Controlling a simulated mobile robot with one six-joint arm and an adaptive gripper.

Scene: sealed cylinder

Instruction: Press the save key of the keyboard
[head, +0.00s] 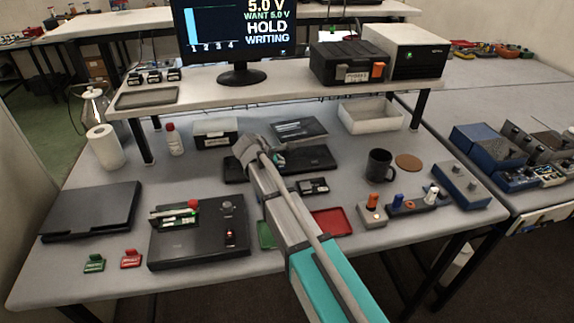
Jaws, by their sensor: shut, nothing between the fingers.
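A dark, flat device that looks like the keyboard (313,158) lies mid-table below the shelf. My wrist and arm cross in front of it and hide its middle, so single keys, including the save key, cannot be made out. My gripper (276,160) is small in the head view, over or close to the keyboard, shut and empty. Its fingertips are partly hidden, and I cannot tell whether they touch a key. The monitor (236,40) on the shelf reads 5.0 V, WANT 5.0 V, HOLD and WRITING.
A black test box (198,232) with a red knob stands front left, beside a closed dark laptop-like slab (92,211). A black mug (379,165) and small switch boxes (411,203) stand right. Green and red trays (333,221) lie by my arm. The shelf (280,86) overhangs the back.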

